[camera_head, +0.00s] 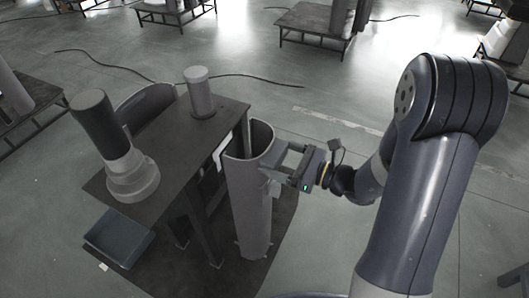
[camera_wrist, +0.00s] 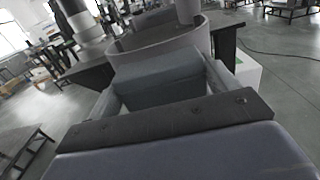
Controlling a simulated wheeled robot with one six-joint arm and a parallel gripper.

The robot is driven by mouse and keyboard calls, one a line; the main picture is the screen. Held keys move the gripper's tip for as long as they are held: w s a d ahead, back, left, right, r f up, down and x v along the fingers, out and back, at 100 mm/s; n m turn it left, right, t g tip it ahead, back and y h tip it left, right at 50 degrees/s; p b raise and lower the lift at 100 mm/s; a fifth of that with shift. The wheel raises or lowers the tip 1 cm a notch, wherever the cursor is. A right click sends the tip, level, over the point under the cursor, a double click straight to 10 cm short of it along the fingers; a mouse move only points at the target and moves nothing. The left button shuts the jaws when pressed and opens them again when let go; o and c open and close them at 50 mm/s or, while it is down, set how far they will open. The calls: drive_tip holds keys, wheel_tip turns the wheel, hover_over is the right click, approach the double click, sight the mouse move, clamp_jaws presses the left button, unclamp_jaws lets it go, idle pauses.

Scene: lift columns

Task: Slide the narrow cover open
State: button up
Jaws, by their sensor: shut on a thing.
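The narrow cover (camera_head: 249,205) is a tall, grey, curved shell standing upright at the right end of a dark table. Its curved top edge (camera_wrist: 165,38) shows ahead in the wrist view. My gripper (camera_head: 272,172) reaches in from the right at the cover's upper outer face. It is shut on a part of the cover there, likely a handle, which the fingers mostly hide. In the wrist view the fingers (camera_wrist: 162,75) run forward to the cover.
The dark table (camera_head: 170,150) carries a lift column with a black upper part (camera_head: 97,118) and a shorter grey column (camera_head: 201,92). A wider curved cover (camera_head: 146,105) stands behind it. A blue-grey box (camera_head: 118,240) lies at the lower left. Floor to the right is clear.

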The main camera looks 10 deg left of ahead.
drive_tip(key=shift+v, duration=0.95)
drive_tip(key=o, duration=1.3)
drive_tip(key=v, duration=1)
drive_tip(key=shift+d+b, duration=0.35)
drive_tip(key=shift+s, duration=0.15)
drive_tip(key=shift+p+x, duration=0.35)
drive_tip(key=shift+x, duration=5.5)
